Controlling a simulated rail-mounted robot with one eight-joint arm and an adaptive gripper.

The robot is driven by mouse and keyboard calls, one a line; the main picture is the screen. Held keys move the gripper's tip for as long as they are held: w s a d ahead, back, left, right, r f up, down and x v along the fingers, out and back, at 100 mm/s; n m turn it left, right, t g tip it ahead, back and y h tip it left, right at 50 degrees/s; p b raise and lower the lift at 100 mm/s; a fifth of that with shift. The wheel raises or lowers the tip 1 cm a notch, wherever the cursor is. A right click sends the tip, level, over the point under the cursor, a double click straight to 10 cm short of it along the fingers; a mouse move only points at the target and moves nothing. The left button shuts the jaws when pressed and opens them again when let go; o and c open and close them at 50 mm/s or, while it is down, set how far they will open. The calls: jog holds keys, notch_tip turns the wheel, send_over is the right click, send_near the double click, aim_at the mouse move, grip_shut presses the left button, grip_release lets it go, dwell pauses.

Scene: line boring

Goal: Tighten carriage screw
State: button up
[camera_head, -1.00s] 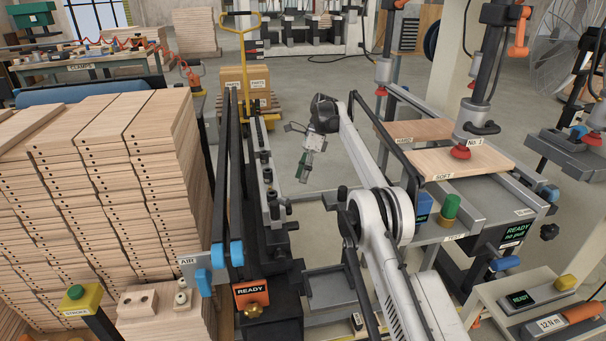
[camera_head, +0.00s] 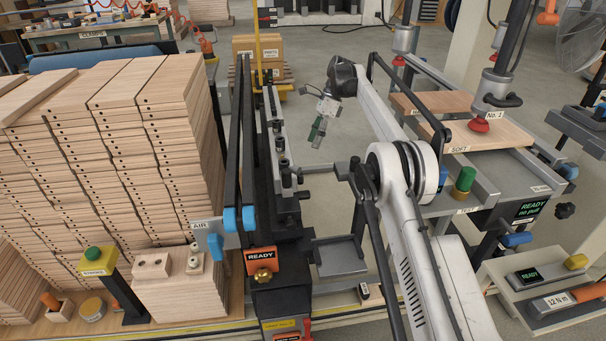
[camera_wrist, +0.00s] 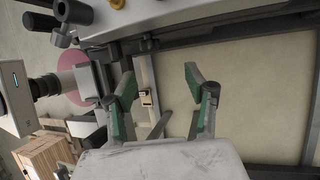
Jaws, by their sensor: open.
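My gripper (camera_head: 315,143) hangs in the air between the boring machine and the test bench, its fingers pointing down. In the wrist view its two green-padded fingers (camera_wrist: 160,88) are spread, with nothing between them. The line boring machine (camera_head: 268,215) stands left of my arm, with a row of dark fittings along its rail. A brass knob (camera_head: 263,275) sits below its orange READY sign (camera_head: 261,259). I cannot tell which part is the carriage screw. A tool with an orange handle (camera_head: 588,292), by a 12 N m label, lies on the right shelf. My gripper is apart from all of these.
Stacked drilled boards (camera_head: 150,130) fill the left. A bench with SOFT and TEST labels (camera_head: 480,190) stands at the right, under a red suction cup (camera_head: 479,125). A grey tray (camera_head: 342,258) lies between machine and arm. Open floor (camera_head: 310,75) lies beyond my gripper.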

jog(key=t, duration=0.1)
jog(key=n+t+b, duration=0.1)
jog(key=t+b, duration=0.2)
jog(key=t, duration=0.1)
send_near(301, 176)
jog(key=shift+y, duration=0.4)
jog(key=b+x, duration=0.1)
jog(key=x, duration=0.2)
jog(key=b+x, duration=0.1)
jog(key=x, duration=0.3)
jog(key=d+b+x, duration=0.1)
jog(key=x, duration=0.3)
jog(key=shift+w+f, duration=0.15)
jog(key=shift+w, duration=0.2)
jog(key=shift+g, duration=0.3)
jog(key=c, duration=1.2)
jog(key=shift+o, duration=0.2)
jog(key=shift+w+g+p, duration=0.15)
jog(key=shift+g+p, duration=0.4)
jog(key=shift+g, duration=0.25)
jog(key=shift+m+g+h+p, duration=0.4)
jog(key=shift+m+g, duration=0.1)
jog(key=shift+g, duration=0.7)
